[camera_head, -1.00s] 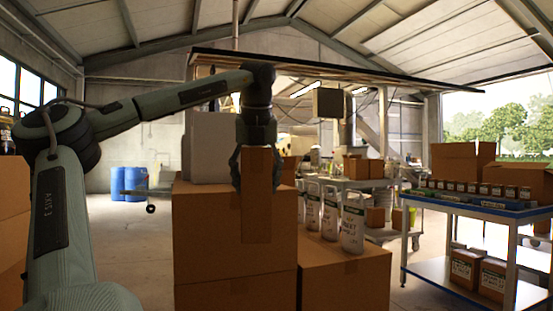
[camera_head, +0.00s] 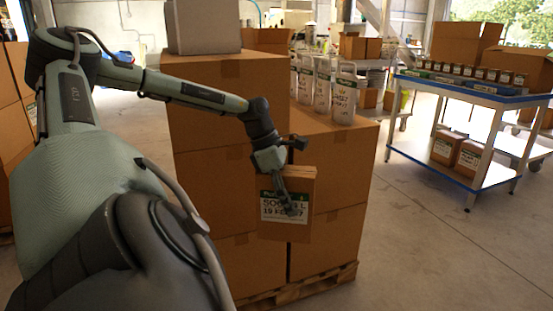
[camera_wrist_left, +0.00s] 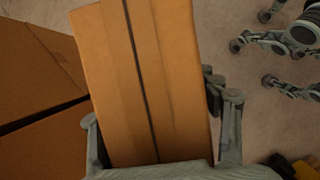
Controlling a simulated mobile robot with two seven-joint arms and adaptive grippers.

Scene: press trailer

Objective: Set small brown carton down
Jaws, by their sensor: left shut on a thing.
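The small brown carton (camera_head: 300,180) has a white and green label on its side. My left gripper (camera_head: 289,200) is shut on it and holds it in front of the stacked large boxes, above the floor. In the left wrist view the carton (camera_wrist_left: 140,80) fills the middle, with a dark seam along it, and the left gripper's fingers (camera_wrist_left: 160,145) lie on both sides of it. The carton's underside and any contact with the boxes behind cannot be told. My right gripper is not in the head view; grey jointed parts show at the right of the wrist view.
Large boxes (camera_head: 210,125) are stacked on a wooden pallet (camera_head: 315,288). Several white bottles (camera_head: 343,95) stand on the lower stack, and a grey box (camera_head: 203,27) tops the taller one. A blue-edged cart (camera_head: 470,87) stands at right. Bare floor (camera_head: 425,225) lies between.

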